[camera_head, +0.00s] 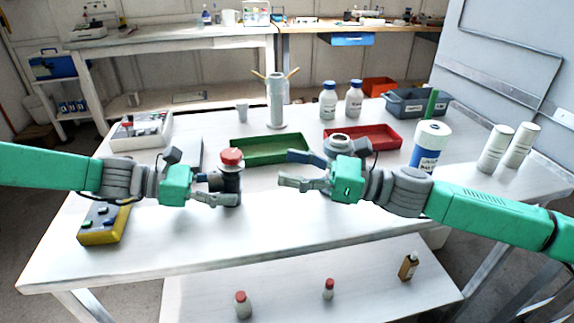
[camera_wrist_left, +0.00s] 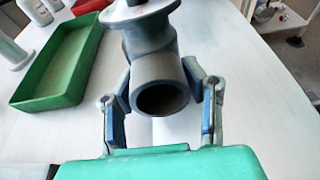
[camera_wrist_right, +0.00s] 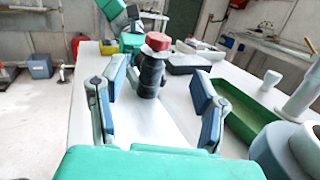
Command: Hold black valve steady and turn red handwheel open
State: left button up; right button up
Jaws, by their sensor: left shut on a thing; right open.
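The black valve (camera_head: 231,186) stands upright on the white table, with the red handwheel (camera_head: 231,157) on top. My left gripper (camera_head: 218,189) is shut on the valve body from the left. In the left wrist view, its fingers sit on either side of the valve's open pipe end (camera_wrist_left: 163,92); the handwheel's red top is not visible there. My right gripper (camera_head: 292,169) is open and empty, to the right of the valve and apart from it. In the right wrist view, the red handwheel (camera_wrist_right: 159,42) and black valve body (camera_wrist_right: 150,76) appear beyond and between the open fingers.
A green tray (camera_head: 268,150) lies behind the valve, and a red tray (camera_head: 362,137) further right. A blue-labelled white container (camera_head: 428,147) stands behind my right arm. A yellow box (camera_head: 103,224) lies at the left edge. The table front between the grippers is clear.

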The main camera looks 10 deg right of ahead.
jog(key=shift+n+t+h, duration=0.5)
jog(key=shift+n, duration=0.3)
jog(key=w+a+r, duration=0.1)
jog(key=a+r, duration=0.1)
jog(key=a, duration=0.1)
jog(key=a+r, duration=0.2)
jog(key=a, duration=0.2)
jog(key=w+a+r, duration=0.1)
jog(key=a+r, duration=0.1)
jog(key=a, duration=0.2)
jog(key=shift+w+r, duration=0.1)
jog(key=shift+w, duration=0.25)
jog(key=s+a+n+h, duration=0.3)
jog(key=a+n+h, duration=0.15)
jog(key=a, duration=0.85)
jog(key=n+t+h, duration=0.4)
jog(key=n+h, duration=0.8)
jog(key=h, duration=0.5)
send_near(230, 154)
jog(key=shift+m, duration=0.25)
jog(key=x, duration=1)
jog(key=shift+w+d, duration=0.1)
jog(key=shift+w, duration=0.15)
